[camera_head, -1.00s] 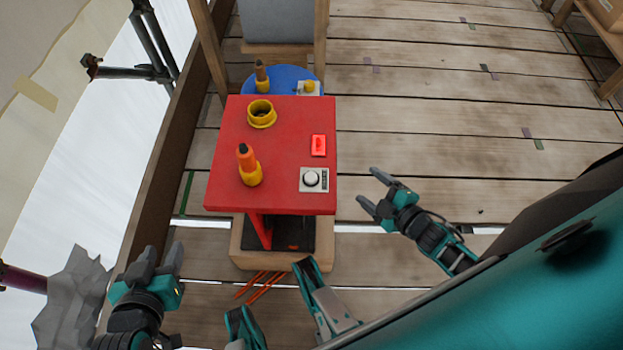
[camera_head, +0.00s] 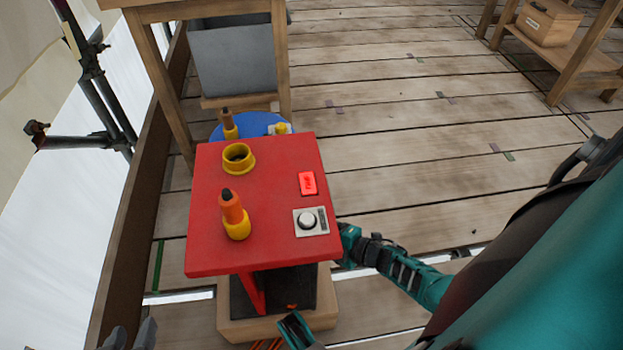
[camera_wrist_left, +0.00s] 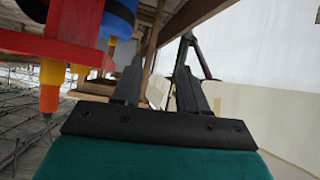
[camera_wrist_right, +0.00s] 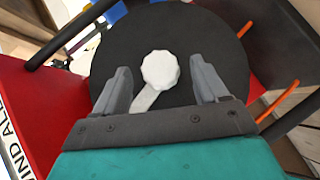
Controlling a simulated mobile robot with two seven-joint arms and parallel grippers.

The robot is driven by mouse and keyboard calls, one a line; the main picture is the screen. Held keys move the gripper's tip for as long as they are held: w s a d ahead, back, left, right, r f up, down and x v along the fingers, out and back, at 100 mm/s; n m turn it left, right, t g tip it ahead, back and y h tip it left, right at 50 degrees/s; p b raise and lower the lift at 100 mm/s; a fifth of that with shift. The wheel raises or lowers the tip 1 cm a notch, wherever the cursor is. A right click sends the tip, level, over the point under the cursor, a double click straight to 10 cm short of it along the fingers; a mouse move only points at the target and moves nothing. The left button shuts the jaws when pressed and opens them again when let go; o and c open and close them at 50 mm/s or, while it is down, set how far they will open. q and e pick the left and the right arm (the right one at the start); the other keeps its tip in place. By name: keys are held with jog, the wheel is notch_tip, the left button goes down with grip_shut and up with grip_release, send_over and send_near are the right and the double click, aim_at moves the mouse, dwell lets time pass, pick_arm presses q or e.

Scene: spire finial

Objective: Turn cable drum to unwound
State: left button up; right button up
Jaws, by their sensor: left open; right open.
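The cable drum shows in the right wrist view as a large black disc (camera_wrist_right: 215,40) with a pale, many-sided crank knob (camera_wrist_right: 160,70) on a short light arm. My right gripper (camera_wrist_right: 160,88) is open, its fingers on either side of the knob and arm; contact cannot be told. In the head view the right arm reaches the right edge of the red-topped stand (camera_head: 265,255), and its fingertips are hidden. My left gripper (camera_head: 130,337) is open and empty at the bottom left edge; its fingers also show in the left wrist view (camera_wrist_left: 160,85).
On the red top are an orange-yellow peg (camera_head: 234,215), a yellow ring (camera_head: 238,158), a red switch (camera_head: 308,183) and a dial (camera_head: 309,221). A blue round surface (camera_head: 255,122) and grey bin (camera_head: 237,60) stand behind.

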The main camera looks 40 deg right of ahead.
jog(key=shift+b+x, duration=0.35)
jog(key=shift+x, duration=1.1)
jog(key=shift+c, duration=0.2)
jog(key=shift+r, duration=0.1)
grip_shut()
